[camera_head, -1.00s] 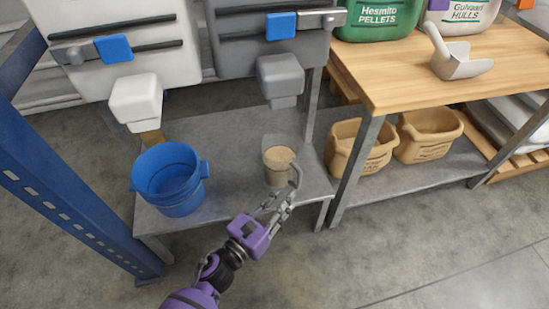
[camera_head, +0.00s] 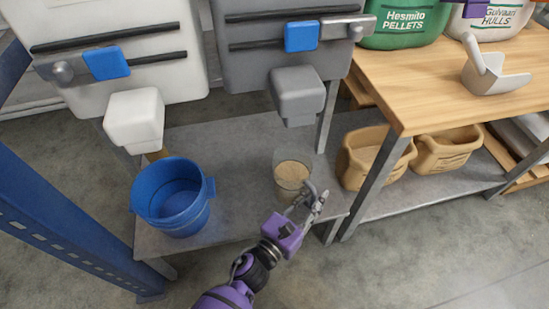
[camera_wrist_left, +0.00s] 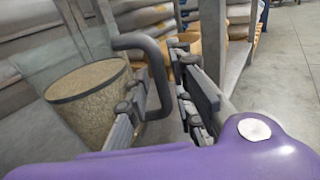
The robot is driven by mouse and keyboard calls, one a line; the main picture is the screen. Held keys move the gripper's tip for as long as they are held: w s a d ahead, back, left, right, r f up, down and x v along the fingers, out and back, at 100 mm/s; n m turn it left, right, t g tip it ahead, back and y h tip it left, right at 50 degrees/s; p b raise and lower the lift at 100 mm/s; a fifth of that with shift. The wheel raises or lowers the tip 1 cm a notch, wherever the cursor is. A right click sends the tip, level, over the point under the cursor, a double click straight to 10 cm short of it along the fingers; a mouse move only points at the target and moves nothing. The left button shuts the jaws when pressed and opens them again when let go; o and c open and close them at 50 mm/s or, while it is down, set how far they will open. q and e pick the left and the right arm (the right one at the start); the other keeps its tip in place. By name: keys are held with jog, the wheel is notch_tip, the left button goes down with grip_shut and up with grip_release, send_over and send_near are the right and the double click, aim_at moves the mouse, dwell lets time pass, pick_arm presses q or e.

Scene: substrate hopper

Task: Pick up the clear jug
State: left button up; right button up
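The clear jug (camera_head: 292,170), partly filled with tan grain-like material, stands upright on the grey low shelf (camera_head: 236,190) beneath the grey hopper's spout. Its dark curved handle faces my left gripper (camera_head: 311,198). The left wrist view shows the jug (camera_wrist_left: 85,95) at left, its handle (camera_wrist_left: 158,62) standing between the two fingers of my left gripper (camera_wrist_left: 163,88). The fingers are apart, one on each side of the handle, with a gap visible at the right finger. My right gripper is not in view.
A blue bucket (camera_head: 174,197) stands left of the jug under the white spout (camera_head: 134,118). The grey spout (camera_head: 298,94) hangs above and behind the jug. A table leg (camera_head: 376,187) and tan bins (camera_head: 368,157) are to the right. A blue post (camera_head: 65,225) is at left.

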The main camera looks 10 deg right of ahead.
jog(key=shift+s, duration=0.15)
pick_arm(q)
jog(key=shift+s, duration=0.1)
grip_shut()
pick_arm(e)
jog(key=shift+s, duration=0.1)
pick_arm(q)
jog(key=shift+r, duration=0.15)
